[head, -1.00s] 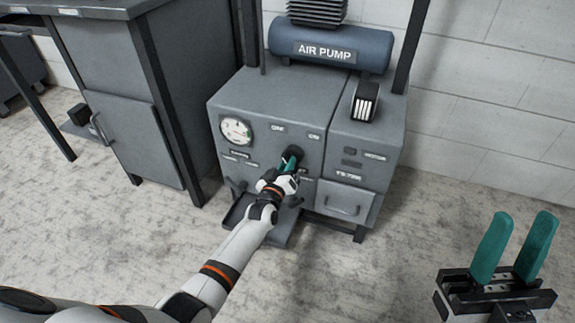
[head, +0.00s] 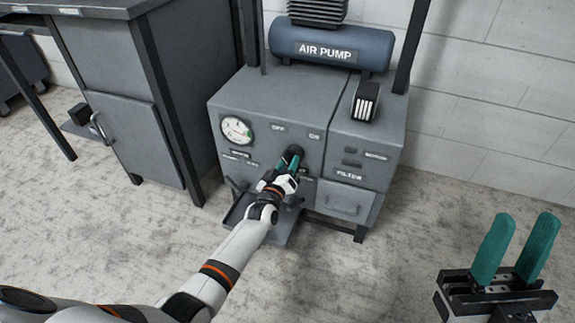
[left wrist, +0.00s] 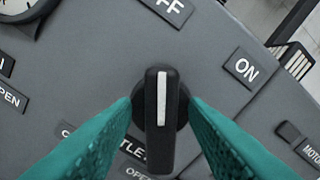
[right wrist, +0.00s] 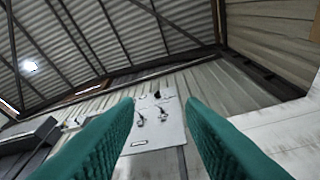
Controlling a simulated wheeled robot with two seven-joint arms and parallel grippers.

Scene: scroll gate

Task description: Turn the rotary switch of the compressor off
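The rotary switch (left wrist: 162,110) is a black knob with a white marker line on the compressor's grey front panel. In the left wrist view its marker points up, close to the OFF label (left wrist: 169,9); the ON label (left wrist: 241,68) is to the right. My left gripper (head: 289,160) is at the switch, which its fingers partly hide in the head view. In the left wrist view the teal fingertips (left wrist: 160,103) straddle the knob, with a narrow gap visible on each side of its handle. My right gripper (head: 516,250) is open and empty, far from the panel.
The compressor (head: 230,105) carries a blue AIR PUMP tank (head: 345,45), a round gauge (head: 236,130) and a black box with white stripes (head: 365,101). A grey cabinet (head: 130,135) stands at left. The floor (head: 420,220) at right is clear.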

